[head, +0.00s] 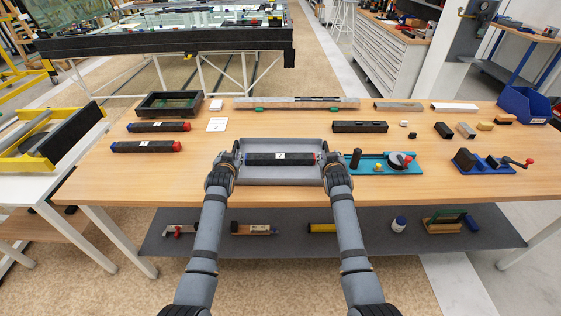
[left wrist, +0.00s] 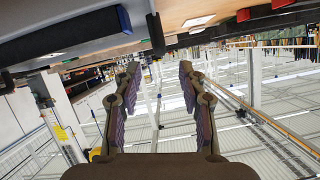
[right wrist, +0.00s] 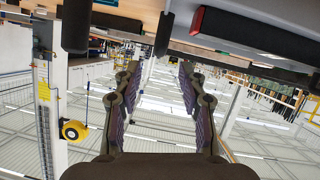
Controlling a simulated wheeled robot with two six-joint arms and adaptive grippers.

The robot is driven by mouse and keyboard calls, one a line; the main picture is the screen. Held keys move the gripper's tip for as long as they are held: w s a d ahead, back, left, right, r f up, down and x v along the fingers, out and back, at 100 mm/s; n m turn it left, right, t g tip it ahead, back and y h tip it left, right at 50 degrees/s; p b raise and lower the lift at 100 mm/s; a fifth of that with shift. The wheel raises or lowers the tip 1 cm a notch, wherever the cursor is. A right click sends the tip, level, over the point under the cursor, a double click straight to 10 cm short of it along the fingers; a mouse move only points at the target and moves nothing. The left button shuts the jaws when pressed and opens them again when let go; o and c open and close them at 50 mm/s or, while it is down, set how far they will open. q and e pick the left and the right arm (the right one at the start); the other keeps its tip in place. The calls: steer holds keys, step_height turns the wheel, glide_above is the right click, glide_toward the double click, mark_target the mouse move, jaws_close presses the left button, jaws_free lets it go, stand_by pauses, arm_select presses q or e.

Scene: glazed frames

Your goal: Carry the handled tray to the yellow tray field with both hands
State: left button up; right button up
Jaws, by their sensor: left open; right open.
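The grey handled tray (head: 280,174) rests on the wooden table at its front middle. A black bar (head: 279,159) with a white label lies in it. My left gripper (head: 226,160) is open at the tray's left end, and my right gripper (head: 335,160) is open at its right end. In the left wrist view a black upright handle (left wrist: 156,33) shows in line with the gap between the fingers, just beyond the tips. The right wrist view shows a similar handle (right wrist: 163,33) beyond its fingertips. I cannot pick out a yellow tray field with certainty.
A teal fixture (head: 372,166) with a red-knobbed lever stands close right of the tray. Two black bars (head: 150,147) lie to the left. A dark open frame (head: 168,104) stands behind them. A yellow frame (head: 40,145) is on a white side table at far left.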

mark_target(234, 150)
arm_select(q)
steer(key=x, duration=0.8)
steer(key=shift+w+f, duration=0.1)
arm_select(e)
steer(key=x, duration=0.8)
steer(key=shift+w+f, duration=0.1)
arm_select(q)
steer(key=shift+c, duration=0.4)
arm_select(e)
steer(key=shift+c, duration=0.4)
arm_select(q)
jaws_close()
arm_select(e)
jaws_close()
